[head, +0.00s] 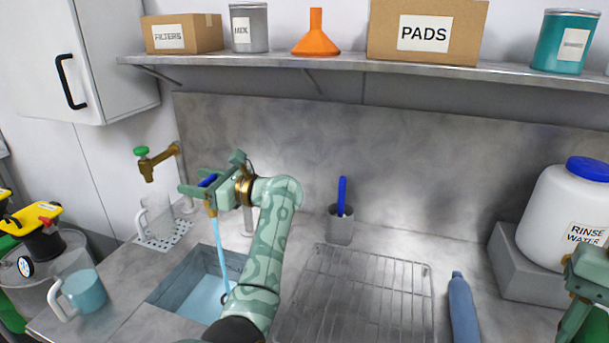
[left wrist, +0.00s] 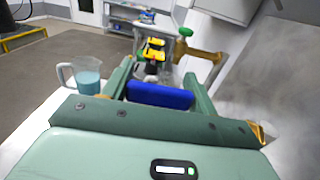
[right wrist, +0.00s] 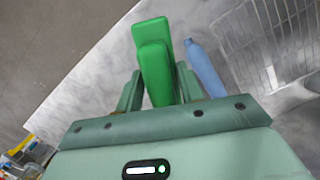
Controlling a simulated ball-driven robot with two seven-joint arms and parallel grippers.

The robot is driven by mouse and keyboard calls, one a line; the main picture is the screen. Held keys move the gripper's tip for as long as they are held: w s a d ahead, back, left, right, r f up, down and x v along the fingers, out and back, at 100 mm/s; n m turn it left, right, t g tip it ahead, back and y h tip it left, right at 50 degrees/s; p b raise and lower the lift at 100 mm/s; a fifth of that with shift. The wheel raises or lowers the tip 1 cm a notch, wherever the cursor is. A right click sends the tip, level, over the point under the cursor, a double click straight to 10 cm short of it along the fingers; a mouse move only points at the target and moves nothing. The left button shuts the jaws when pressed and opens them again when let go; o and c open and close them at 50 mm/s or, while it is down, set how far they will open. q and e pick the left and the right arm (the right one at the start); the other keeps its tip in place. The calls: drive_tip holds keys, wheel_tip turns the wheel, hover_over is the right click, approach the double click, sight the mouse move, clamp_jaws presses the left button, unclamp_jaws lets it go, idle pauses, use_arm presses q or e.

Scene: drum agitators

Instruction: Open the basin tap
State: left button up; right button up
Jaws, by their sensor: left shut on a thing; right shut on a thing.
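The basin tap's blue lever (head: 208,180) sits between the fingers of my left gripper (head: 211,176), which is shut on it. The lever also shows as a blue bar in the left wrist view (left wrist: 160,96). A pale blue stream (head: 221,255) runs from below the brass spout (head: 212,207) into the sunken basin (head: 175,287), where blue water lies. My gripper and arm hide much of the tap. My right gripper (right wrist: 156,85) is shut on a green, block-ended thing (right wrist: 153,50); what it is, I cannot tell.
A brass wall tap with a green knob (head: 141,151) stands over a clear jug (head: 157,214). A jug of blue liquid (head: 84,292) is at the left front. A wire rack (head: 352,300), blue bottle (head: 463,308) and rinse-water drum (head: 560,215) stand to the right.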

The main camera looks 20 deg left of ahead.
use_arm(q)
drive_tip(key=shift+r, duration=0.15)
drive_tip(key=o, duration=0.8)
drive_tip(key=shift+o, duration=1)
drive_tip(key=shift+w+d, duration=0.1)
drive_tip(key=w+d+b, duration=0.1)
drive_tip(key=d, duration=1.1)
drive_tip(key=shift+w, duration=0.3)
use_arm(e)
drive_tip(key=shift+w+f, duration=0.15)
drive_tip(key=shift+f, duration=0.65)
